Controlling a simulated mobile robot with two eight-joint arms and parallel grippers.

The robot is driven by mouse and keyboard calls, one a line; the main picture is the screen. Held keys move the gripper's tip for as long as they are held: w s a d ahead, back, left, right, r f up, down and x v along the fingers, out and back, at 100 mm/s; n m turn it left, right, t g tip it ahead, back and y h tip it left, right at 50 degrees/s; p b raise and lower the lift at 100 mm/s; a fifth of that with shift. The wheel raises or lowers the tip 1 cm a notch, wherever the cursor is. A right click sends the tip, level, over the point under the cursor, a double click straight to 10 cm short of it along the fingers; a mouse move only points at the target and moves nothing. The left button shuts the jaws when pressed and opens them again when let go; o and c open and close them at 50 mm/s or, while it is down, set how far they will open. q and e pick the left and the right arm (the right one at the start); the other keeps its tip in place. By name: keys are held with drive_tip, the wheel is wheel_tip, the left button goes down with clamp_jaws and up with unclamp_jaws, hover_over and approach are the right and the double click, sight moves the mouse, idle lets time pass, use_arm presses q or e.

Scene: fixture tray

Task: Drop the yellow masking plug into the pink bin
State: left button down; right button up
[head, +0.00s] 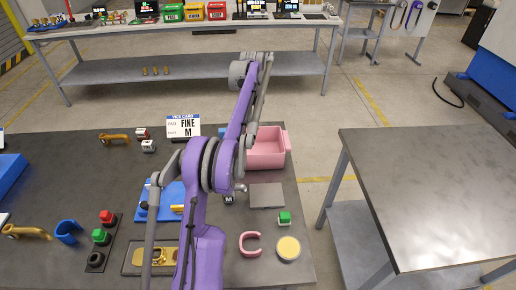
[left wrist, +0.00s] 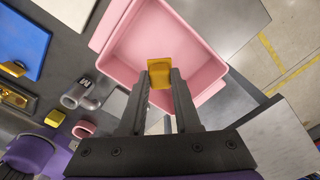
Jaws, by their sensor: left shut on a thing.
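The pink bin (head: 268,161) stands near the table's right edge in the head view, partly hidden behind my purple left arm. It fills the upper middle of the left wrist view (left wrist: 135,45), and the part of its inside that shows is empty. My left gripper (left wrist: 160,78) is shut on the yellow masking plug (left wrist: 160,72), a small blocky piece between the fingertips. In the left wrist view the plug appears against the bin's inside and near wall; its height above the bin is hard to tell. The head view does not clearly show the plug. My right gripper is not in view.
A grey flat plate (head: 266,195), a green-topped block (head: 284,218), a pink C-shaped piece (head: 250,243) and a round cream-topped thing (head: 288,248) lie in front of the bin. A blue tray (head: 170,196) is to the left. A bare second table (head: 430,190) stands right, across a gap.

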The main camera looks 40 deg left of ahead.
sight(253, 130)
use_arm(q)
wheel_tip(253, 130, down, 4)
drive_tip(key=shift+f+b, duration=0.15)
drive_tip(key=shift+b, duration=0.2)
drive_tip(key=shift+s+f, duration=0.1)
drive_tip(key=shift+f, duration=0.15)
drive_tip(key=c, duration=0.5)
unclamp_jaws()
drive_tip(key=shift+c, duration=0.2)
drive_tip(key=r, duration=1)
drive_tip(key=shift+w+p, duration=0.2)
drive_tip(key=shift+p, duration=0.15)
drive_tip(key=shift+s+r, duration=0.15)
drive_tip(key=shift+r, duration=0.25)
